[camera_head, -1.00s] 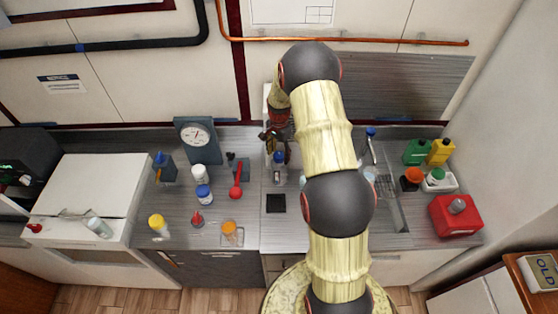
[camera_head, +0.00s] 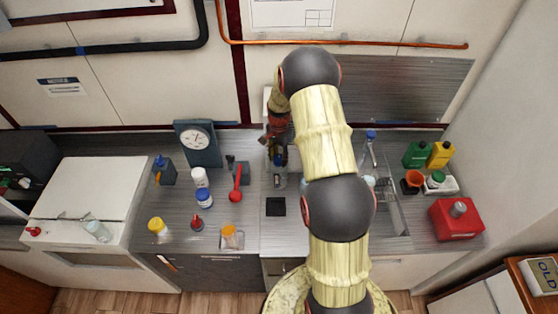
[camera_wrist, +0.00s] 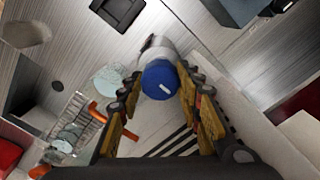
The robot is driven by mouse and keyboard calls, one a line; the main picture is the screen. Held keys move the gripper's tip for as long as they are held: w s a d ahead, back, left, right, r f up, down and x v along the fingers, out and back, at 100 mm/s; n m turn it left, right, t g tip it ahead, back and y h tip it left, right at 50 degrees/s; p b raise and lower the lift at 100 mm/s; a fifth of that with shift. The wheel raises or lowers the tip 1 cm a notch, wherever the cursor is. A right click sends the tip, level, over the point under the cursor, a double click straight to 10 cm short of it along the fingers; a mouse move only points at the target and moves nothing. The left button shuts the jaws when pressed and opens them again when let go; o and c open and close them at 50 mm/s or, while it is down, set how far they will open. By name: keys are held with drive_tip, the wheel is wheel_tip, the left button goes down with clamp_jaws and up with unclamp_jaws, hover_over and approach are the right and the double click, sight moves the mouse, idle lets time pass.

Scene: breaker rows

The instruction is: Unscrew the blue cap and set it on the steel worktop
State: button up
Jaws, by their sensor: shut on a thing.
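The blue cap (camera_wrist: 159,80) sits on top of a clear or pale bottle (camera_wrist: 152,48) in the wrist view. My gripper (camera_wrist: 158,88) has its yellow-brown fingers on both sides of the cap, shut on it. In the head view my gripper (camera_head: 277,153) points down over the bottle (camera_head: 280,180), which stands upright on the steel worktop (camera_head: 178,200). The gripper mostly hides the cap there. I cannot tell whether the cap has turned on its thread.
A black square pad (camera_head: 276,206) lies in front of the bottle. A red ladle-like tool (camera_head: 236,194), another blue-lidded jar (camera_head: 204,198) and a dial scale (camera_head: 195,140) stand to the left. The sink (camera_head: 390,212) is on the right. Bare steel lies between.

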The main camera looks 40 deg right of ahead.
drive_tip(key=shift+c, duration=0.8)
drive_tip(key=n+b, duration=0.1)
drive_tip(key=n, duration=0.2)
drive_tip(key=shift+n, duration=0.4)
drive_tip(key=n, duration=0.4)
drive_tip(key=shift+n+b, duration=0.35)
drive_tip(key=shift+n, duration=0.05)
drive_tip(key=n, duration=0.3)
drive_tip(key=shift+n, duration=0.3)
drive_tip(key=n+b, duration=0.1)
drive_tip(key=n, duration=0.4)
drive_tip(key=o, duration=0.9)
drive_tip(key=shift+c, duration=0.2)
drive_tip(key=shift+o, duration=0.7)
